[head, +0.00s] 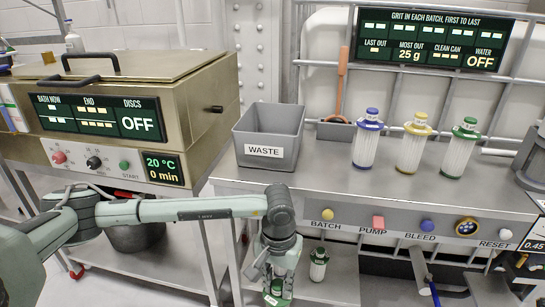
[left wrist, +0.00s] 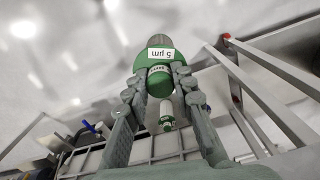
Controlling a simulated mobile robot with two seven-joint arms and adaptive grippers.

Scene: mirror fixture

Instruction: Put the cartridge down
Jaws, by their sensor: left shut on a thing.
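My left gripper (head: 276,272) is low in front of the bench, below its front edge. It is shut on a green cartridge (left wrist: 160,62) with a white "5 µm" label; the fingers grip it from both sides in the left wrist view. In the head view the gripper mostly hides this cartridge. Another cartridge with a green cap and white body (head: 319,264) stands low under the bench, just right of the gripper. Blue-capped (head: 368,138), yellow-capped (head: 413,146) and green-capped (head: 460,148) cartridges stand upright on the bench top. My right gripper is not in view.
A grey WASTE bin (head: 252,137) sits on the bench (head: 310,178), whose front carries several buttons. A brass-coloured bath machine (head: 130,110) stands left. Blue-handled valve piping (head: 428,275) is below right.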

